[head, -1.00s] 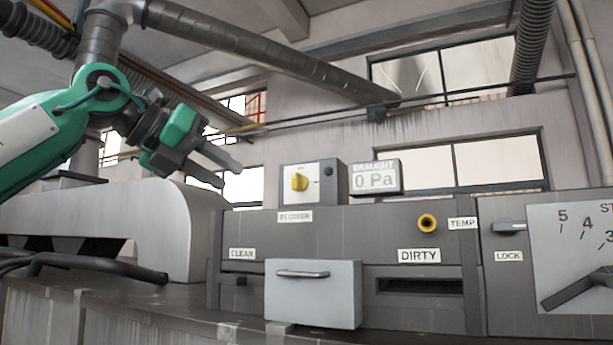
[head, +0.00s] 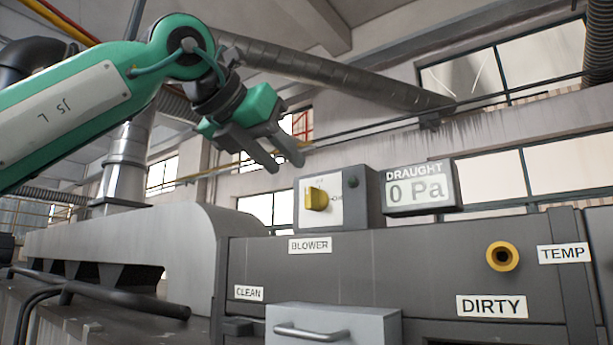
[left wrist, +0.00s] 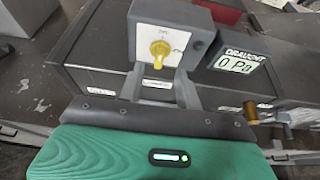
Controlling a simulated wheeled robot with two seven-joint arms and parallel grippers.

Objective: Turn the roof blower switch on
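The blower switch is a yellow knob (head: 316,198) on the pale face of a grey box (head: 364,196), above the BLOWER label (head: 310,246). The left wrist view shows the knob (left wrist: 159,52) with its grip roughly upright in the picture; small marks around it are too small to read surely. My left gripper (head: 287,166) is open and empty, above and to the left of the switch box in the head view. In the left wrist view the knob shows beyond the gap between its fingers (left wrist: 158,84), apart from them. My right gripper is not in view.
A draught display (head: 418,188) reading 0 Pa stands right of the switch box. A yellow-ringed port (head: 502,256) sits on the dark panel. A grey drawer front (head: 335,325) juts out below. A rounded grey housing (head: 180,245) stands to the left.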

